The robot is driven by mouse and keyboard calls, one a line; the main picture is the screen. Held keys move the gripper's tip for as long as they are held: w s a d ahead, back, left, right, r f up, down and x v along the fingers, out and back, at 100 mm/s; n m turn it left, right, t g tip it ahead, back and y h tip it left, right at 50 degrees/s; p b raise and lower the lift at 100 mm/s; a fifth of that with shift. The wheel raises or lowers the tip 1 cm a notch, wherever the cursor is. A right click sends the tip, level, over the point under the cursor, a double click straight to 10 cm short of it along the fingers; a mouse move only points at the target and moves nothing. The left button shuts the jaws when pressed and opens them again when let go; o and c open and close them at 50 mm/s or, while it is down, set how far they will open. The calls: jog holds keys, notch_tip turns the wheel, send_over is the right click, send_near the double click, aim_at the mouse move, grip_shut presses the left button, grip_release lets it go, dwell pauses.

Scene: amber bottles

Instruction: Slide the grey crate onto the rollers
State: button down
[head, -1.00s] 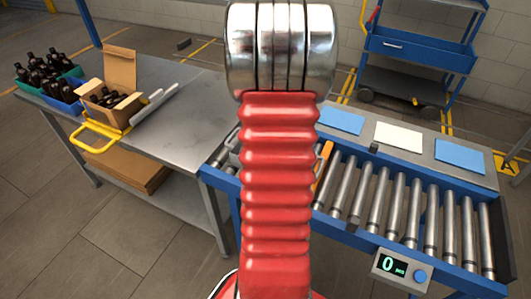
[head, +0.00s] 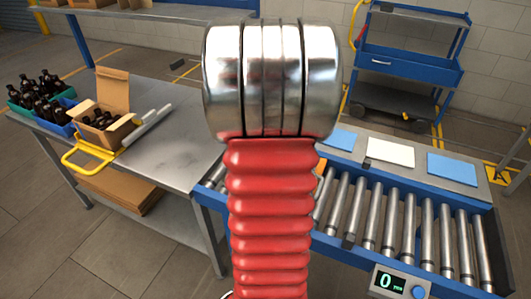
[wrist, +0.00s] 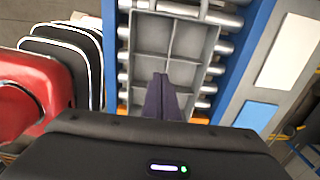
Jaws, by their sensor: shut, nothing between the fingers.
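The grey crate (wrist: 186,47) shows in the wrist view as an empty open tray with dividers. It lies over the rollers, whose ends show on both sides of it. In the head view my arm hides the crate. The rollers (head: 387,215) fill the blue-framed conveyor at the right of the head view, and they also show in the wrist view (wrist: 222,48). My gripper (wrist: 162,78) has dark purple fingers, shut and empty, in front of the crate's near part in the picture. Whether the fingers touch the crate I cannot tell.
A steel table (head: 170,140) stands left, with a cardboard box (head: 105,118) of bottles, crates of amber bottles (head: 38,98) and a yellow-handled tool (head: 88,158). A counter box (head: 390,281) reads 0. Blue and white cards (head: 390,152) lie behind the rollers. The visible right-hand rollers are bare.

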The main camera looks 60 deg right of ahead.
jog(key=w+a+r+n+t, duration=0.1)
jog(key=w+a+r+n, duration=0.2)
jog(key=a+n, duration=0.35)
jog(key=w+a+r+n+t+h, duration=0.1)
jog(key=w+a+r+n, duration=0.15)
jog(key=a+n, duration=0.4)
jog(key=w+a+r+n, duration=0.3)
jog(key=a+n, duration=0.1)
jog(key=a, duration=0.5)
jog(key=s+a+n+t, duration=0.1)
jog(key=s+a+n, duration=0.1)
jog(key=a+n, duration=0.7)
jog(key=s+a+r+n+t+y, duration=0.1)
jog(key=s+a+n+t, duration=0.1)
jog(key=a+n, duration=0.7)
jog(key=shift+s+a+r+t, duration=0.2)
jog(key=shift+s+a+t, duration=0.15)
jog(key=shift+a, duration=0.5)
jog(key=shift+d, duration=0.15)
